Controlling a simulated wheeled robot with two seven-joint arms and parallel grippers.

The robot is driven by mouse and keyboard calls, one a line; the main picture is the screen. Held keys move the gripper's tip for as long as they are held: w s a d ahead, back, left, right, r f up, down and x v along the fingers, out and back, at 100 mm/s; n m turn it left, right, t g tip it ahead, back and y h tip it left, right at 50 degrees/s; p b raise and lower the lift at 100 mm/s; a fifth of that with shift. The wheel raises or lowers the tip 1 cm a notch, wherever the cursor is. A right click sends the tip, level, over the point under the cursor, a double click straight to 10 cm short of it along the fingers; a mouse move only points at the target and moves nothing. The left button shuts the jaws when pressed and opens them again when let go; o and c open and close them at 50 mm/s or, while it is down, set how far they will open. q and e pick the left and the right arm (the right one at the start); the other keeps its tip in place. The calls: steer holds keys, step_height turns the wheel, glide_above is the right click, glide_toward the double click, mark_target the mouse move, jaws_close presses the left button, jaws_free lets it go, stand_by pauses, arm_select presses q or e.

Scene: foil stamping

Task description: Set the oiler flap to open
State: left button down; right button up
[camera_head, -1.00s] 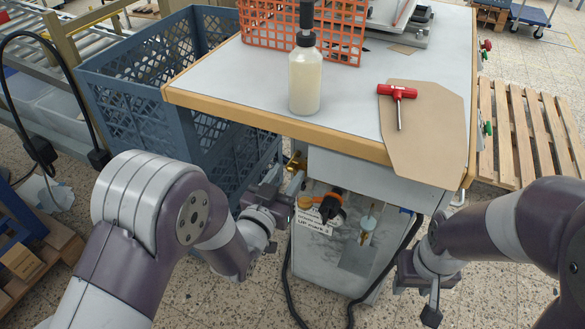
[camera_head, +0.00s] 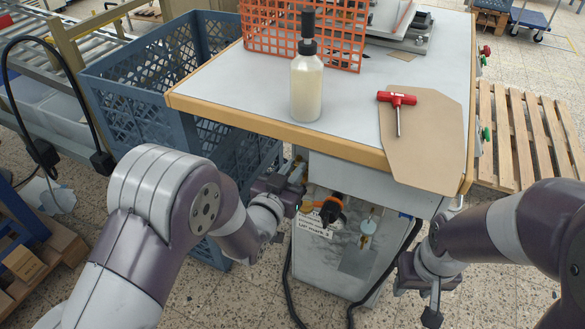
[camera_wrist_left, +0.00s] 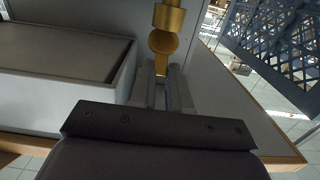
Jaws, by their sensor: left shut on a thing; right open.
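The oiler shows in the left wrist view as a brass fitting (camera_wrist_left: 169,17) with a round brass flap (camera_wrist_left: 163,42) below it. A narrow brass tab of the flap reaches down between the fingers of my left gripper (camera_wrist_left: 162,82), which is shut on it. In the head view my left gripper (camera_head: 298,184) is at the front of the machine, below the table edge, and hides most of the oiler there. My right gripper (camera_head: 427,285) is open and empty, low at the right, apart from the machine.
A black-and-orange rotary switch (camera_head: 331,209) and a label (camera_head: 312,226) sit close beside my left gripper. A bottle (camera_head: 306,85), a red-handled tool (camera_head: 397,100) and an orange basket (camera_head: 345,40) are on the table (camera_head: 240,85). A blue crate (camera_head: 120,95) stands left.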

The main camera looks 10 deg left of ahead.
arm_select(q)
steer(key=g+p, duration=0.1)
steer(key=p, duration=0.1)
steer(key=w+r+g+p, duration=0.1)
steer(key=p, duration=0.1)
steer(key=r+g+y+p, duration=0.1)
steer(key=p, duration=0.1)
steer(key=shift+w+d, duration=0.25)
steer(key=shift+w, duration=0.05)
steer(key=c, duration=1.1)
jaws_free()
arm_select(e)
step_height(320, 180, up, 8)
steer(key=shift+r, duration=0.15)
arm_select(q)
steer(key=v, duration=0.6)
steer(key=p+v, duration=0.1)
steer(key=v, duration=0.5)
steer(key=shift+s+r+p, duration=0.25)
steer(key=shift+r+p, duration=0.05)
steer(key=shift+r, duration=0.05)
arm_select(e)
steer(key=shift+r, duration=0.6)
